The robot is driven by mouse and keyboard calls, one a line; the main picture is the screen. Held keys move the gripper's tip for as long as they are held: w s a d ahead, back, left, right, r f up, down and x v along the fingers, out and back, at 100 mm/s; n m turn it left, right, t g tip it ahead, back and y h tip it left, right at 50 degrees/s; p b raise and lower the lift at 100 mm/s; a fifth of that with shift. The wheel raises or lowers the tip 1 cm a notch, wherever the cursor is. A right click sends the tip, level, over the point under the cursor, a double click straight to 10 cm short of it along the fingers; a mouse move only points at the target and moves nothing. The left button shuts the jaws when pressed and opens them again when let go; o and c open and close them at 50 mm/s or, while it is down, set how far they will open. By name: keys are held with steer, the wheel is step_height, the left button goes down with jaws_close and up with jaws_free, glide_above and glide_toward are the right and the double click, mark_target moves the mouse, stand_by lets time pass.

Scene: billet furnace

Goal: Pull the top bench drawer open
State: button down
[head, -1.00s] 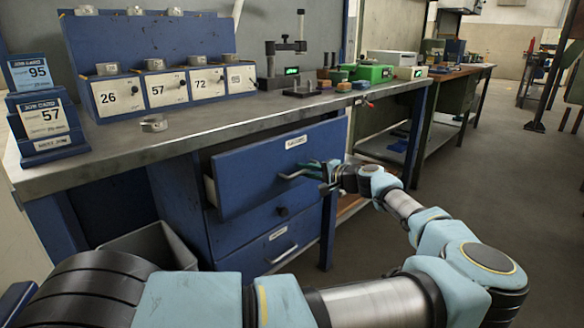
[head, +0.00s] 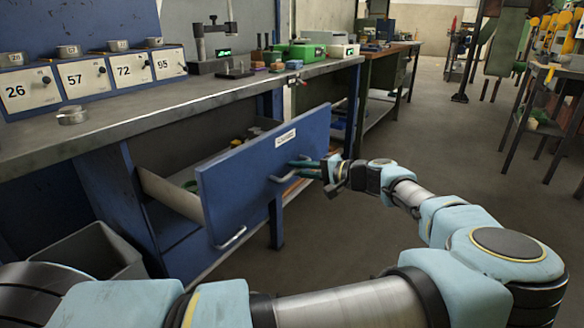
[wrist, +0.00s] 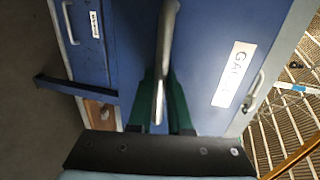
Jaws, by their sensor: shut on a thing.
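The top bench drawer (head: 240,172) is pulled well out from under the bench, with its blue front, white label and pale side wall showing. Small items lie inside it, partly hidden by the front. My gripper (head: 302,169) is shut on the drawer's metal handle (head: 274,179) at the outer face. In the wrist view the grey handle (wrist: 168,32) runs between the dark green fingers of my gripper (wrist: 163,90), with the blue drawer front (wrist: 200,60) behind.
The grey bench top (head: 190,98) carries numbered boxes (head: 82,78), a metal ring (head: 72,115) and a green device (head: 300,54). A grey bin (head: 85,262) stands below at the left. Open floor (head: 430,130) lies to the right.

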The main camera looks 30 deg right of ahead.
steer(key=shift+s+d, duration=0.1)
steer(key=shift+s, duration=0.05)
steer(key=c, duration=1.1)
jaws_free()
steer(key=shift+s, duration=0.1)
steer(key=v, duration=1)
steer(key=shift+s+d+r, duration=0.1)
steer(key=shift+s+d, duration=0.1)
steer(key=shift+s, duration=0.05)
